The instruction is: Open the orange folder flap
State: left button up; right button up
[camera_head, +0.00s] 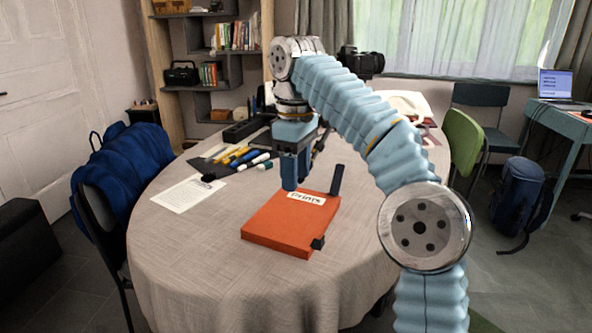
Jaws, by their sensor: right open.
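The orange folder (285,226) lies flat on the round table, in the middle of the camera_head view. It looks closed. A white label (307,197) reading "Prints" is near its far edge. A dark strap or tab (337,180) stands up at its far right corner, and a small black clip (318,243) is at its near right corner. My right gripper (290,186) points down at the folder's far left edge, open, with nothing seen between its fingers. I cannot tell whether it touches the folder. My left gripper is not in view.
The table (190,240) has a beige cloth. A white printed sheet (188,193) lies left of the folder. Several markers (240,157) lie on a dark mat behind it. Chairs stand around the table.

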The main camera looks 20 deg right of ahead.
aim_at(296, 220)
jog(key=k, duration=1)
